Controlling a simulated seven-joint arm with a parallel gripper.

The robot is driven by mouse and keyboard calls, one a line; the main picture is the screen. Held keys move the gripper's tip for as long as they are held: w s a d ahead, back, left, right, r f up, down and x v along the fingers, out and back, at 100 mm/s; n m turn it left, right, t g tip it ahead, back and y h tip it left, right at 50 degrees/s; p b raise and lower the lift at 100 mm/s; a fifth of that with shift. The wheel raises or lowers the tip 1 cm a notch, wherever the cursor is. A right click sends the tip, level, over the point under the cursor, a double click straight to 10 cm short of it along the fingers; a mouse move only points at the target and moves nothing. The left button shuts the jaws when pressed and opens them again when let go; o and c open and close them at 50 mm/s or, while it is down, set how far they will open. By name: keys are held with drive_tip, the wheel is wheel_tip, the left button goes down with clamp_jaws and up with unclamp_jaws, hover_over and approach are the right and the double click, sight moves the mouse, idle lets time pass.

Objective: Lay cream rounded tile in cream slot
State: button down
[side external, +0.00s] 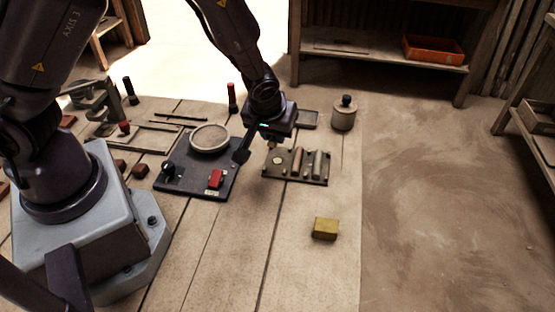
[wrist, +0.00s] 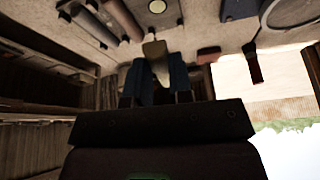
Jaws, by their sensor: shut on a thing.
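My gripper (wrist: 156,82) is shut on a cream tile (wrist: 156,57) with a rounded end, seen between the dark fingers in the wrist view. In the side external view my gripper (side external: 267,136) hangs just above the back left of a dark board (side external: 298,178). The board carries a round cream spot (side external: 277,160) and two cylinders, one brownish (side external: 296,160) and one grey (side external: 317,163). The cream spot also shows in the wrist view (wrist: 157,6). I cannot tell which part of the board is the cream slot. The held tile is mostly hidden in the side view.
A dark press plate with a pale ring (side external: 210,138) and red block (side external: 216,179) stands left of the board. A lidded pot (side external: 343,114) stands behind right. A yellow block (side external: 325,228) lies in front. The bench front is mostly clear.

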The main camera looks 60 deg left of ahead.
sight(277, 164)
drive_tip(key=shift+w+n, duration=0.15)
drive_tip(key=shift+n, duration=0.55)
wheel_tip(277, 164, down, 8)
drive_tip(key=shift+r, duration=0.25)
drive_tip(key=shift+f, duration=0.2)
drive_tip(key=shift+d, duration=0.1)
